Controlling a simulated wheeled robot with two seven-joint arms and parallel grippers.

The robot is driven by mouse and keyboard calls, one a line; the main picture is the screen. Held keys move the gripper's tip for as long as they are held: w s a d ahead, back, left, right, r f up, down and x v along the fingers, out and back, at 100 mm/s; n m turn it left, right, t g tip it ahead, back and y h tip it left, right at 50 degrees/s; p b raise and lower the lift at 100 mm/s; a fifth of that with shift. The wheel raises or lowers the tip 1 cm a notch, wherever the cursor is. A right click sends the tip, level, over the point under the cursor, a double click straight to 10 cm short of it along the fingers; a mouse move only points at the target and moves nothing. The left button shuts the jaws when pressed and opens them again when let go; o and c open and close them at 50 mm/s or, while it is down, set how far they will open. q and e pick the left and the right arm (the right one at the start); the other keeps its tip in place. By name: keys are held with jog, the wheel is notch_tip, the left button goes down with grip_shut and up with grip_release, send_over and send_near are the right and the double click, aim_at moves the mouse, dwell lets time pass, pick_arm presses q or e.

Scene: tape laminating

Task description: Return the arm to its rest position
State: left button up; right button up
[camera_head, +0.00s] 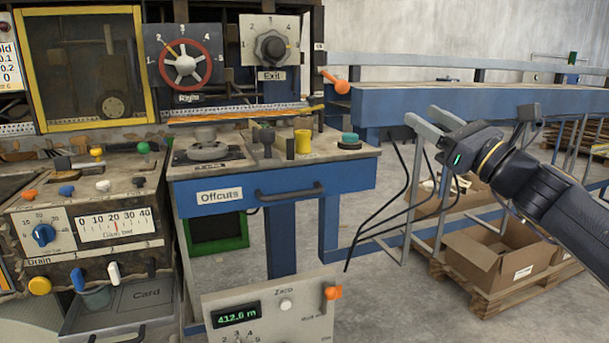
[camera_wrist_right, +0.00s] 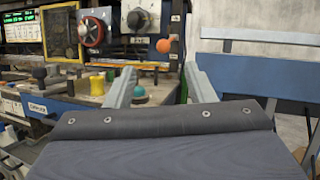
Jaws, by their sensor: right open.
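My right arm comes in from the right in the head view. Its gripper (camera_head: 420,113) is in the air in front of the blue rail, right of the control panels. In the right wrist view the two pale grey fingers of this gripper (camera_wrist_right: 160,72) stand apart with nothing held between them. Beyond them are the teal knob (camera_wrist_right: 138,94) and the orange ball handle (camera_wrist_right: 164,46), seen from a distance. My left arm and gripper are not in view.
The blue Offcuts drawer (camera_head: 232,197) and its worktop are left of the gripper. An orange-handled lever (camera_head: 341,87) sticks out near the blue rail (camera_head: 480,105). Thin black cables (camera_head: 395,215) hang below. An open cardboard box (camera_head: 497,258) stands on a pallet at lower right.

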jog(key=s+a+f+n+g+h, duration=0.2)
jog(key=s+a+f+n+g, duration=0.15)
jog(key=s+f+n, duration=0.45)
jog(key=s+a+f+n+g+h, duration=0.2)
jog(key=s+a+f+n+g, duration=0.15)
jog(key=s+f+n, duration=0.45)
jog(key=s+d+f+n+g+h, duration=0.25)
jog(key=s+f+n, duration=0.25)
jog(key=s+f, duration=0.5)
jog(key=s+d+f+n+g+h, duration=0.2)
jog(key=s+d+f+n+h, duration=0.3)
jog(key=f, duration=0.9)
pick_arm(q)
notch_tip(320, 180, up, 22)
jog(key=p, duration=2.2)
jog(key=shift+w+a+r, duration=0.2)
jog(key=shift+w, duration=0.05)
pick_arm(e)
notch_tip(320, 180, up, 22)
jog(key=a+y, duration=0.1)
jog(key=a, duration=0.1)
jog(key=shift+s+m+y, duration=0.3)
jog(key=shift+s+y, duration=0.05)
jog(key=shift+s, duration=0.1)
